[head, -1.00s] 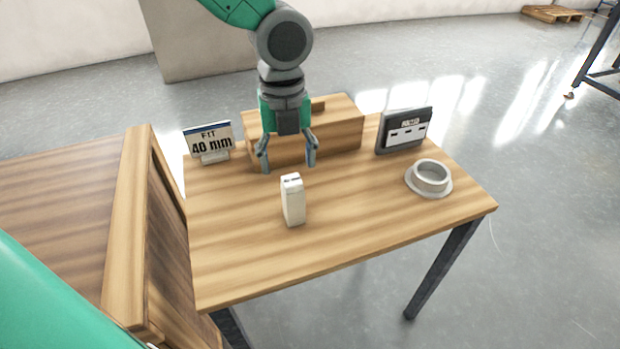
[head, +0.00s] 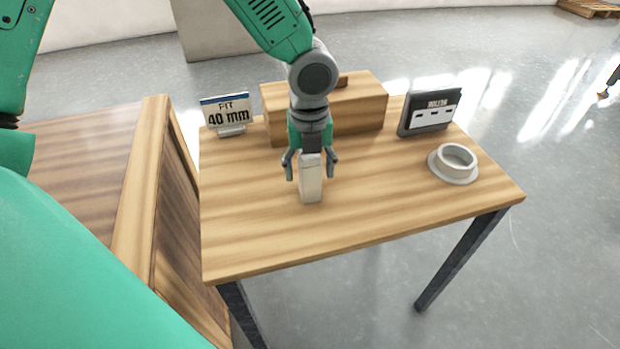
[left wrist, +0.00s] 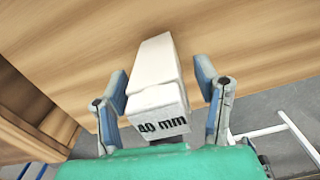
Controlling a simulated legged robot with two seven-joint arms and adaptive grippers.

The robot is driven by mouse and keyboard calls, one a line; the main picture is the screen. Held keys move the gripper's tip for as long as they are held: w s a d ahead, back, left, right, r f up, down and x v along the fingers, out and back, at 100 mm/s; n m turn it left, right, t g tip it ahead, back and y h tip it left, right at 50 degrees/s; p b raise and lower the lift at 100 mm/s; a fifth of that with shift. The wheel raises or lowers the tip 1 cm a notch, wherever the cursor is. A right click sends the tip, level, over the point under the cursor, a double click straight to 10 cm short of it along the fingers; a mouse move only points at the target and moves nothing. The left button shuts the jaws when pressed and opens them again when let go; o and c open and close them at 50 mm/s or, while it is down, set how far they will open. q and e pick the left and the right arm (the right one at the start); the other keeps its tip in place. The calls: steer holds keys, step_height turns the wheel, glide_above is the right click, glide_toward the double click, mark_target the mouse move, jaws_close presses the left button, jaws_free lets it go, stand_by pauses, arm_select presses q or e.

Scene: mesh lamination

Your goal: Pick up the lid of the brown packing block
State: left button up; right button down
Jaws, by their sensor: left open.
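A brown wooden block (head: 355,112) stands at the back of the table, with a small brown raised piece (head: 342,82) on its top. I cannot tell where a lid seam runs. My left gripper (head: 311,168) is in front of that block, pointing down, open. Its fingers stand on either side of a small upright white block (head: 311,188). In the left wrist view the white block (left wrist: 155,62) sits between the open fingers (left wrist: 162,84), with gaps at both sides, and bears "40 mm" on one face. My right gripper is not in view.
The wooden table (head: 380,215) is clear at the front. A "PIT 40 mm" sign (head: 227,115) stands back left. A dark panel with a white label (head: 430,112) and a grey flanged ring (head: 453,163) are at the right. A wooden cabinet (head: 140,190) adjoins the left.

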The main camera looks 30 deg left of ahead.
arm_select(q)
step_height(320, 180, down, 2)
steer(key=shift+f, duration=0.1)
jaws_close()
